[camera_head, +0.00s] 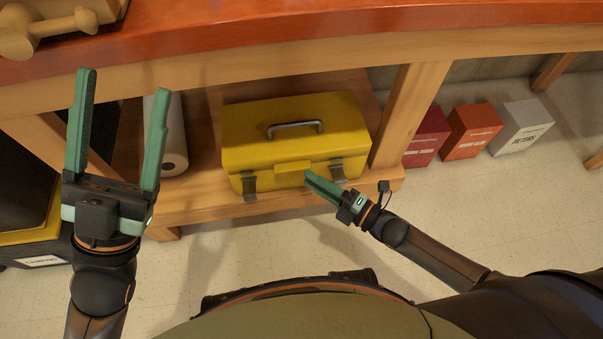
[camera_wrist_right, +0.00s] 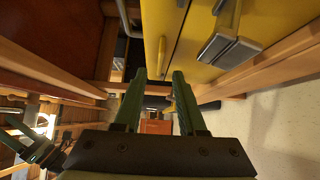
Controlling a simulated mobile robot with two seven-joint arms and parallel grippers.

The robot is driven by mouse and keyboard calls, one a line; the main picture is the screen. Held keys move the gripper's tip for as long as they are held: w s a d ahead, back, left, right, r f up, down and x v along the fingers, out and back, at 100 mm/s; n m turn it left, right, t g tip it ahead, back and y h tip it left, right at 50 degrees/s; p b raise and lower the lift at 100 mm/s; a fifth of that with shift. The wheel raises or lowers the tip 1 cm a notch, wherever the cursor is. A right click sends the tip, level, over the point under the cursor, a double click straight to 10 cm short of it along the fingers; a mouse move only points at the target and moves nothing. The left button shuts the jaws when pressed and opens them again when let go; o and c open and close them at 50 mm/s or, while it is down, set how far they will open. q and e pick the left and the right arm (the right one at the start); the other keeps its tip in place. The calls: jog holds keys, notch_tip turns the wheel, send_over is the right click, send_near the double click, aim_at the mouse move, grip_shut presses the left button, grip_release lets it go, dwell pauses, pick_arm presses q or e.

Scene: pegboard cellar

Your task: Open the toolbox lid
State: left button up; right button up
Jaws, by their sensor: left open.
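The yellow toolbox (camera_head: 295,135) sits on the lower shelf of the wooden bench, lid down, with a grey handle (camera_head: 295,127) on top. Its front has two grey latches (camera_head: 249,187) and a yellow tab (camera_head: 292,170) between them. My right gripper (camera_head: 308,176) is just in front of the toolbox, near the tab; in the right wrist view its fingers (camera_wrist_right: 159,78) stand apart, with the toolbox's yellow front (camera_wrist_right: 185,40) just beyond the tips. Whether they touch it I cannot tell. My left gripper (camera_head: 121,80) is open and empty, raised left of the toolbox.
Red, orange and white boxes (camera_head: 470,130) stand farther right. The floor in front is clear.

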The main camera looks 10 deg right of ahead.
jog(key=shift+b+x, duration=0.35)
jog(key=shift+x, duration=1.65)
jog(key=shift+c, duration=0.3)
grip_shut()
